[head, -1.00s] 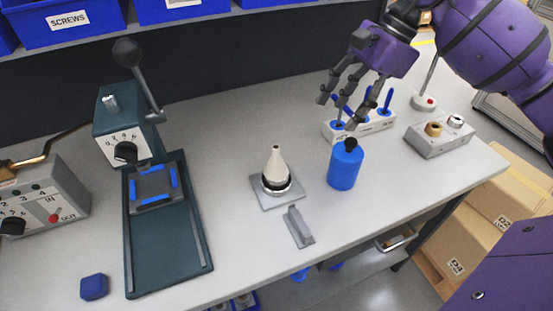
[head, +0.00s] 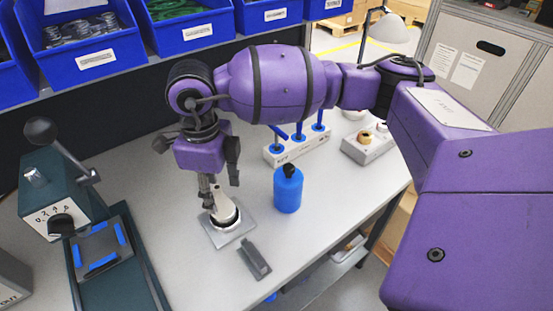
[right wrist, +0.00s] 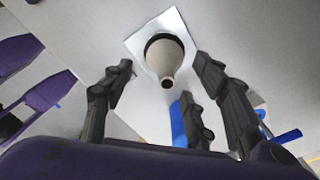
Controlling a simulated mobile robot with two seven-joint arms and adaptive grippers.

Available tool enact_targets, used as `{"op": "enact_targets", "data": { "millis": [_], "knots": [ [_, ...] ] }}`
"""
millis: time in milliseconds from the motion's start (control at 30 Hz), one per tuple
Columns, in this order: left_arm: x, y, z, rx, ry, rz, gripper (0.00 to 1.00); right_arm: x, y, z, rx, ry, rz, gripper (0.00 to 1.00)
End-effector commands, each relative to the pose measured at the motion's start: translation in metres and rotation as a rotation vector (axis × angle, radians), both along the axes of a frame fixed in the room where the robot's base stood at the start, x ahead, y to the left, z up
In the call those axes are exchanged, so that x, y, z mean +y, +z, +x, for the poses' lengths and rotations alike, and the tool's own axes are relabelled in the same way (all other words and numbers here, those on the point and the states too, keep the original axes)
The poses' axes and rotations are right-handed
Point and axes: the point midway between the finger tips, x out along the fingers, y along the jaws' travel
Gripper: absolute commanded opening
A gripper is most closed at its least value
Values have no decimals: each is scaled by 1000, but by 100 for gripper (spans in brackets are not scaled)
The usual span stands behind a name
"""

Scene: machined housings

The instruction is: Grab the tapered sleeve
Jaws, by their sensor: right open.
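The tapered sleeve (head: 223,203) is a pale beige cone, narrow end up. It stands upright in a dark ring on a square grey plate (head: 233,235) on the bench. My right gripper (head: 219,188) is just above the sleeve with its dark fingers pointing down, partly hiding the cone. In the right wrist view the sleeve (right wrist: 165,60) appears between the spread fingers, with gaps around it. The right gripper (right wrist: 162,75) is open and empty.
A blue bottle (head: 288,190) stands right of the plate, and a grey wedge-like block (head: 254,259) lies in front. A white rack (head: 300,148) with blue-handled tools is behind the bottle. A green lever press (head: 55,190) stands left. Blue bins (head: 188,30) line the shelf behind.

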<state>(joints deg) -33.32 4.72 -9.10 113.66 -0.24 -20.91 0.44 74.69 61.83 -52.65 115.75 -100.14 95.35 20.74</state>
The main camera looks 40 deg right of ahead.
Motion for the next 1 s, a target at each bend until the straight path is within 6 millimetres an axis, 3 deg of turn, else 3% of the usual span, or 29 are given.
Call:
{"op": "enact_targets", "data": {
  "millis": [300,600,933,1000],
  "knots": [
    [-3,8,6,-10,-3,-5,40,0,-45,1,4,0,0,53],
    [-4,6,5,-6,-4,-7,40,0,-50,2,2,1,-1,53],
    [-4,6,5,-7,-3,-7,40,0,-49,2,0,1,0,10],
    [-4,6,5,-8,-3,-7,40,0,-49,3,0,1,0,7]
  ]
}}
